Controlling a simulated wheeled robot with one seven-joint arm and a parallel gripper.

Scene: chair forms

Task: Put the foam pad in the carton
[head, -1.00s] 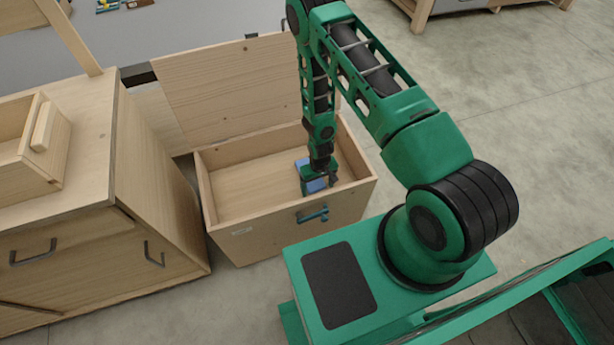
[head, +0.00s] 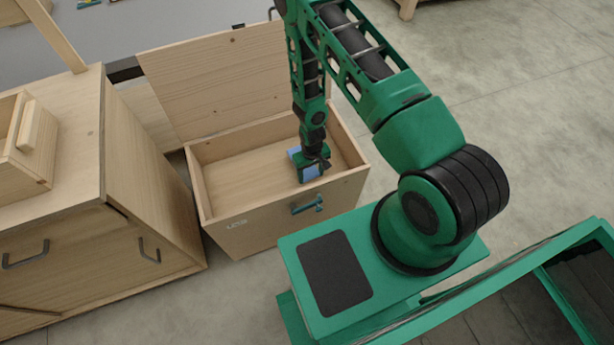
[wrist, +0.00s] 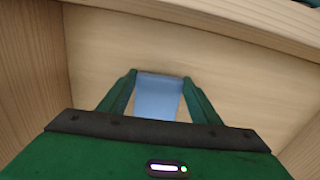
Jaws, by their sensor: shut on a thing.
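The foam pad is a light blue block that shows in the wrist view (wrist: 158,98) between my two green fingers. In the head view, part of the foam pad (head: 311,171) shows beside my gripper (head: 314,166), which covers some of it. My gripper is shut on the pad and points down inside an open pale wooden box (head: 236,221), near its front wall and right of its middle. No cardboard carton shows; this box is the only open container around the pad. I cannot tell whether the pad touches the box floor.
The box's raised lid (head: 215,85) stands at its back. A wooden cabinet (head: 150,190) with handles stands close on the left, carrying a small wooden tray (head: 28,172). The left part of the box floor is empty. Bare grey floor (head: 530,110) lies to the right.

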